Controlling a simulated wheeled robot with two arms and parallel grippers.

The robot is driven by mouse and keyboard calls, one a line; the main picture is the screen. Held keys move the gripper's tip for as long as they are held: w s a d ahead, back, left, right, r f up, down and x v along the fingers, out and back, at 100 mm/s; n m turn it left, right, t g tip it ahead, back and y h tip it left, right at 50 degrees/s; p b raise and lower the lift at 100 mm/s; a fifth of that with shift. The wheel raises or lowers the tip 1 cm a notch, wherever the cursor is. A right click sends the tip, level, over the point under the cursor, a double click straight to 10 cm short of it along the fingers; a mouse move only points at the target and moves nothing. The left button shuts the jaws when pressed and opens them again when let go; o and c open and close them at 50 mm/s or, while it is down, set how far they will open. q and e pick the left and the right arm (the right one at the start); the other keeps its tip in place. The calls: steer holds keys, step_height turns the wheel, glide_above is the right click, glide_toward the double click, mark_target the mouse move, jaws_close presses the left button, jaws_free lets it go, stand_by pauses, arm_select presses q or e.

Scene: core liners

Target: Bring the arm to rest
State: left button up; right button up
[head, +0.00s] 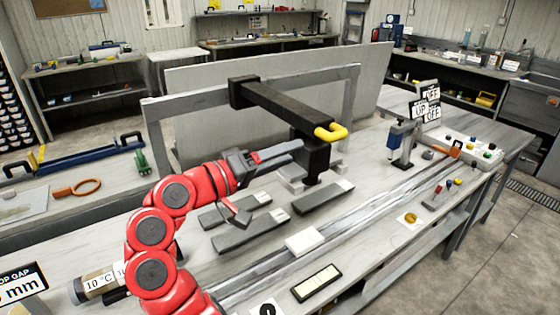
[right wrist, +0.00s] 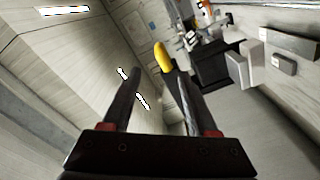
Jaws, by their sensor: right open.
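My right arm, red and jointed, rises from the lower left of the head view. Its right gripper (head: 284,152) is level above the bench and points right, at the black press post (head: 316,155) below the yellow handle (head: 331,133). In the right wrist view the two dark fingers (right wrist: 156,66) stand apart with nothing held between them. The yellow handle (right wrist: 162,57) shows beyond the fingertips there. Whether the fingers touch the post I cannot tell. My left gripper is not in view.
Grey flat bars (head: 250,231) lie on the bench below the arm. A grey frame (head: 150,125) carries the black beam (head: 280,100). A white block (head: 302,240) sits on the rails (head: 370,218).

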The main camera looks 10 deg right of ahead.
steer(key=shift+s+a, duration=0.25)
steer(key=shift+a, duration=0.2)
